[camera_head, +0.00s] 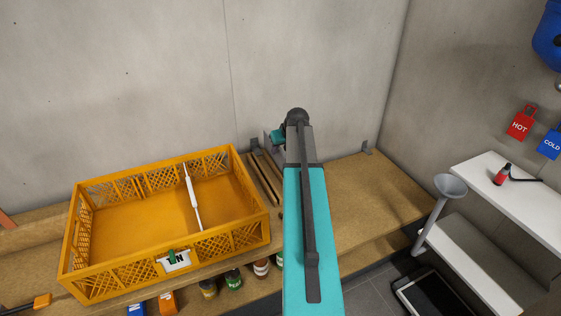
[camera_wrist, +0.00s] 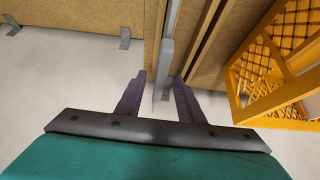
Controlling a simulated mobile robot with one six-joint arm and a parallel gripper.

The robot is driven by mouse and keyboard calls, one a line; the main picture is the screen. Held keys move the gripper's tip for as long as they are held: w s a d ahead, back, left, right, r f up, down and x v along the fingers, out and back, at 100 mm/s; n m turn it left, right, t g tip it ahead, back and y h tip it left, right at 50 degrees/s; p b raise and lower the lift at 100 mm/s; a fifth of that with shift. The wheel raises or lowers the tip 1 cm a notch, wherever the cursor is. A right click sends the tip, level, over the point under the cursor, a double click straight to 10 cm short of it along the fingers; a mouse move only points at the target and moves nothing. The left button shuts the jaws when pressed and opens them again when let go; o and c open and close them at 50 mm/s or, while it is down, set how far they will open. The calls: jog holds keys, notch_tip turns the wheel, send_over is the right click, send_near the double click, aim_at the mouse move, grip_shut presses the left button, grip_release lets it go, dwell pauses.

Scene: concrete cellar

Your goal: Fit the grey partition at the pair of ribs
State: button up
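A thin grey piece (camera_wrist: 166,62), which looks like the grey partition seen edge-on, stands beside wooden strips in the wrist view. My gripper (camera_wrist: 159,82) is open, with one finger on each side of its grey end; the right finger is nearer to it. The orange crate (camera_head: 165,267) stands on the bench left of my arm. A white partition (camera_head: 193,198) stands inside it. The pair of ribs cannot be made out clearly. The crate also shows at the right of the wrist view (camera_wrist: 240,112).
Wooden strips (camera_head: 265,178) lie between crate and arm. Several jars (camera_head: 233,280) stand before the crate. The wooden bench (camera_head: 365,205) is clear to the right. The concrete wall rises close behind. A white shelf (camera_head: 510,190) stands at the far right.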

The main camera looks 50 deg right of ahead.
jog(key=shift+x, duration=0.8)
grip_shut()
